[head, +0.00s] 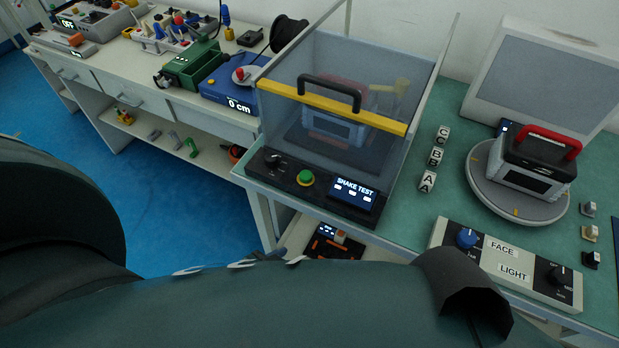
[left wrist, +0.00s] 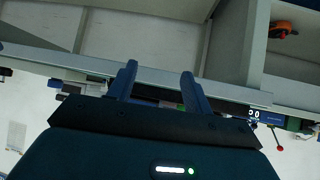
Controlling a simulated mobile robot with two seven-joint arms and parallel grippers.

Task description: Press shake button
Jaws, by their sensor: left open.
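The shake tester has a clear box with a yellow bar and black handle (head: 330,93) across its front top edge. On its black front panel (head: 335,203) are a round green button (head: 305,178), a black knob (head: 273,160) and a lit display (head: 353,191) reading SHAKE TEST. A device with a dark screen (head: 330,128) sits inside the clear box. My left gripper (left wrist: 158,82) shows in the left wrist view, open and empty, facing a bench edge and shelf. In the head view no gripper shows; large dark arm parts fill the lower left and bottom.
A second bench (head: 95,70) at left holds tools and a blue scale (head: 228,95). Blue floor (head: 170,210) is clear.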

